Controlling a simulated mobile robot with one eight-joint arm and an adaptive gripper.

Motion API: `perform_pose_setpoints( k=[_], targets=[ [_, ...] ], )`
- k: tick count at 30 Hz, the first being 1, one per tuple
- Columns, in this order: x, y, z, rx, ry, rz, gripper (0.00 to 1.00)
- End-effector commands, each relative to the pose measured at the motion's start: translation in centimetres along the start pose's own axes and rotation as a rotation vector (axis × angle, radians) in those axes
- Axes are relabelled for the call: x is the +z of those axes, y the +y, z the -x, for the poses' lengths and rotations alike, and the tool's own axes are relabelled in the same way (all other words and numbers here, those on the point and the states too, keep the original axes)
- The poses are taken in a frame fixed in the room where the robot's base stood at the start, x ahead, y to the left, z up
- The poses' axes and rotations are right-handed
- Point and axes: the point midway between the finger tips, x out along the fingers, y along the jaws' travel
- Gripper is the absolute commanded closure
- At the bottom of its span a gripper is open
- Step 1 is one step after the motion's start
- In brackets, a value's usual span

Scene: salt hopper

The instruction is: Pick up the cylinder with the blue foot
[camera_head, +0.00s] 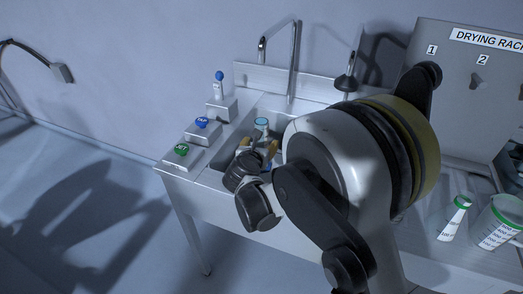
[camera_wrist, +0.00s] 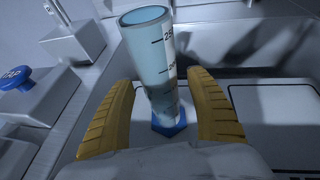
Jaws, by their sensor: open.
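The cylinder (camera_wrist: 152,75) with the blue foot (camera_wrist: 170,125) stands in the sink. It is clear, tinted pale blue, with dark graduation marks and an open top. It leans in the wrist view, but I cannot tell whether it is truly tilted. In the head view its blue rim (camera_head: 261,121) shows above my gripper, which hides much of its body. My gripper (camera_wrist: 172,88) is open, with one yellow finger on each side of the cylinder. A gap shows on both sides near the foot. In the head view my gripper (camera_head: 258,147) is inside the sink area.
Left of the sink (camera_head: 205,177) are a green button (camera_head: 182,150), a blue TAP button (camera_head: 202,122) and a blue-knobbed lever (camera_head: 219,85). A tall faucet (camera_head: 294,60) stands behind. At right are green-rimmed vessels (camera_head: 454,219) and a drying rack board (camera_head: 450,65) with pegs.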

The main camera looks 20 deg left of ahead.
Motion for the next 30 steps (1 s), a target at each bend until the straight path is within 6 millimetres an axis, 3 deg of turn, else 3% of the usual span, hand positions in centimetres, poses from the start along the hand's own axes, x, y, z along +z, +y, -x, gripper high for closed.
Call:
perform_pose_setpoints(
  k=[3,8,11,15,24,30],
  targets=[
    [-0.1,0.0,-1.2,0.001,-0.001,0.001,0.34],
    [0.1,0.0,-1.1,0.001,-0.001,0.001,0.34],
    [0.1,0.0,-1.1,0.001,-0.001,0.001,0.58],
    [0.1,0.0,-1.1,0.001,0.0,0.001,1.0],
    [0.3,0.0,-1.0,0.001,-0.001,0.001,1.0],
    [2.0,0.0,-0.3,0.001,-0.001,0.001,1.0]
  ],
)
